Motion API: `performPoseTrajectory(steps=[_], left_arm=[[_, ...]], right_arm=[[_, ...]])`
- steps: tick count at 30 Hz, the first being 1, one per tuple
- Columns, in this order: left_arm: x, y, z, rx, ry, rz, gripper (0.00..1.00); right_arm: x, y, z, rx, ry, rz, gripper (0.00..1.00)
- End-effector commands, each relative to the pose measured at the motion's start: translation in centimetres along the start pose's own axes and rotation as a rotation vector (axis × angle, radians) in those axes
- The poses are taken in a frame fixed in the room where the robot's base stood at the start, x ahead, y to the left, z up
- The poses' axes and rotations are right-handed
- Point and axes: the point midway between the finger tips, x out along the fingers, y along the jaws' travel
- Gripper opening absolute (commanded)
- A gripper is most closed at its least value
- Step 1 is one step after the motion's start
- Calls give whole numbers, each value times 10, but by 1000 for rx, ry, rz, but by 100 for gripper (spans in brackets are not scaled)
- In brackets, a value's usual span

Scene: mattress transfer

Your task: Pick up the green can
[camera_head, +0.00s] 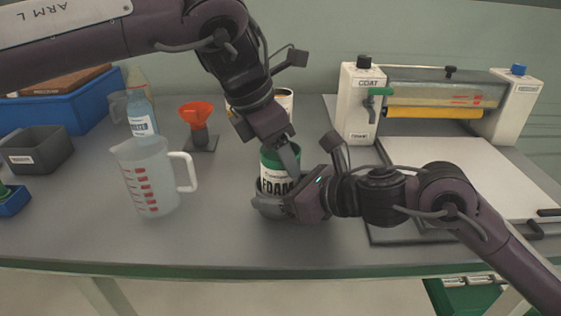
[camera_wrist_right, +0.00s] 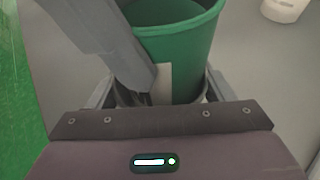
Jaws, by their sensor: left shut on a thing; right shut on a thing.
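The green can (camera_head: 268,163), with a white label reading "FOAM", stands upright at the front middle of the table; its open green rim also shows in the right wrist view (camera_wrist_right: 185,50). My right gripper (camera_head: 268,203) is shut around the can's lower part from the right. My left gripper (camera_head: 287,160) reaches down from above and is shut at the can's right rim, with a finger along its side. The wrist view shows that left finger against the can wall. The can's base is partly hidden by my right gripper, so I cannot tell if it touches the table.
A clear measuring jug (camera_head: 148,180) stands left of the can. Behind it are a bottle (camera_head: 141,118), an orange funnel (camera_head: 197,115) and a white container (camera_head: 284,100). A grey bin (camera_head: 38,148) is at left. A coating machine (camera_head: 440,95) with a flat bed fills the right.

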Motion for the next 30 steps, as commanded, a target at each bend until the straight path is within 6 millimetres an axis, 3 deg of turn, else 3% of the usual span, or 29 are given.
performPoseTrajectory(steps=[11, 30], left_arm=[[-14, 0, 7, 1, -3, 3, 7], [-65, 0, 28, 0, -2, 3, 7]], right_arm=[[0, 0, 1, -1, -3, 1, 37], [0, 0, 1, 0, -2, 1, 37]])
